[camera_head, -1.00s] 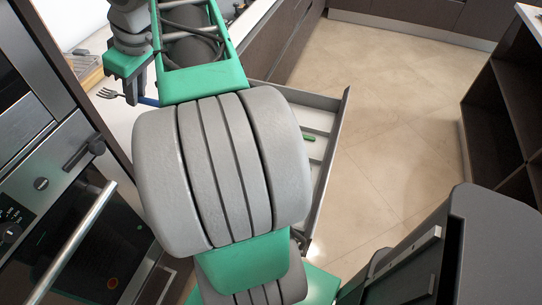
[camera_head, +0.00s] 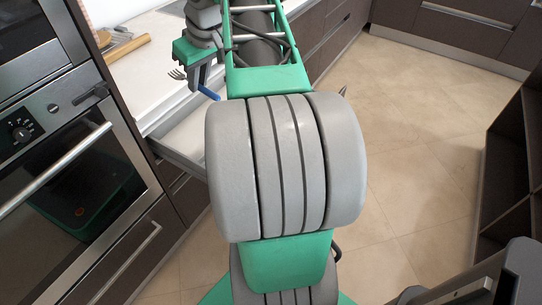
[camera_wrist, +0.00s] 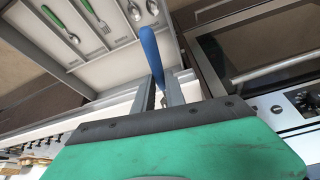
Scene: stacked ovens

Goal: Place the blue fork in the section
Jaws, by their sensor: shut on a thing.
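My gripper (camera_head: 196,72) is shut on the blue fork, and I see nothing else between its fingers. The fork's blue handle (camera_head: 208,92) points down to the right and its metal tines (camera_head: 177,74) show on the left. In the wrist view the blue handle (camera_wrist: 152,55) extends from between the gripper fingers (camera_wrist: 158,92) toward the open drawer (camera_wrist: 108,67). The drawer is split into sections. These hold a green-handled spoon (camera_wrist: 60,22), a green-handled fork (camera_wrist: 93,14) and bare metal cutlery (camera_wrist: 133,10). In the head view the drawer (camera_head: 180,142) is mostly hidden by my arm.
The white counter (camera_head: 150,80) lies behind and left of the gripper, with a wooden rolling pin (camera_head: 126,48) on it. The stacked ovens (camera_head: 75,150) stand at the left. A dark shelf unit (camera_head: 510,150) is at the right. Open tiled floor (camera_head: 420,130) lies between.

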